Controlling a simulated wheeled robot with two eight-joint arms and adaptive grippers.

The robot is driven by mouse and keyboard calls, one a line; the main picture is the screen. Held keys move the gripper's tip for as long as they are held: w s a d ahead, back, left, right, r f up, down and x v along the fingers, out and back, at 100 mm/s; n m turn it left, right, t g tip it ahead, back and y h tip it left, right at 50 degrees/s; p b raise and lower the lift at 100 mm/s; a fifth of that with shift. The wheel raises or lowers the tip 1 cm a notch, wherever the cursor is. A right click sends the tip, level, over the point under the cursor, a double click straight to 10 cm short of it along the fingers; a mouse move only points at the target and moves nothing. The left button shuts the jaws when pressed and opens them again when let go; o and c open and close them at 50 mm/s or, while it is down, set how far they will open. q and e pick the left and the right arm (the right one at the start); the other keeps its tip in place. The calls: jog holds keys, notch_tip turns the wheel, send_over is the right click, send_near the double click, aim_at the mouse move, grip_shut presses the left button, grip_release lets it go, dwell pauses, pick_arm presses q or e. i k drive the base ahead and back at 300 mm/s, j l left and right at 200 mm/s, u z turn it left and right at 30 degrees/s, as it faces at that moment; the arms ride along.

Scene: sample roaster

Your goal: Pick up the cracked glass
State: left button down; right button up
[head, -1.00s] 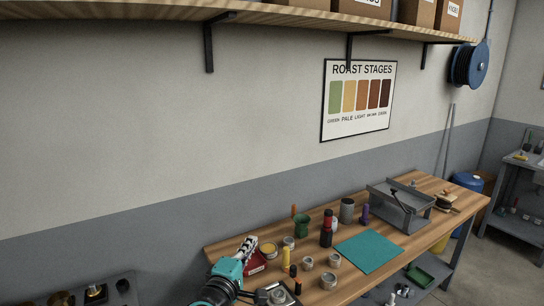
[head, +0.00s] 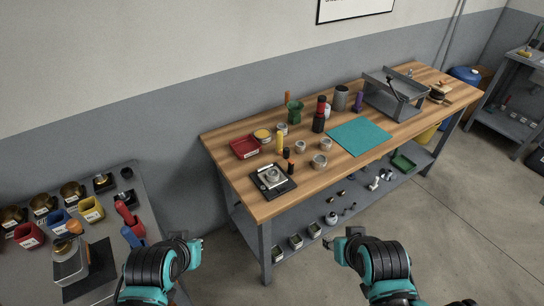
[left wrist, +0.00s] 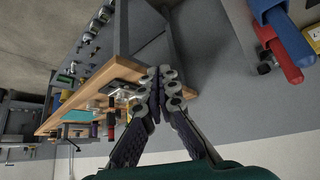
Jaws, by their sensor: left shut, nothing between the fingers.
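Several small round cups or jars stand on the wooden bench (head: 225,140), among them one at the front (head: 320,160), one behind it (head: 300,146) and one further back (head: 281,128). A round vessel (head: 272,175) sits on a black scale (head: 285,188) near the bench's left end. I cannot tell which is the cracked glass; no crack shows. My left gripper (head: 197,252) is in front of the bench's left end, apart from everything. In the left wrist view its fingers (left wrist: 167,82) meet and are empty. My right gripper (head: 335,243) is low before the bench; its fingers are too small to judge.
A red tray (head: 245,147), teal mat (head: 360,137) and grey metal stand (head: 393,96) are on the bench. A lower shelf (head: 300,228) holds small items. A grey side table (head: 145,190) with bins stands at left. The floor at right is clear.

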aim_at(273, 173)
jog(key=i+j+z, duration=0.1)
jog(key=i+z, duration=0.25)
jog(key=i+j+z, duration=0.35)
jog(key=i+l, duration=0.05)
jog(key=l, duration=0.05)
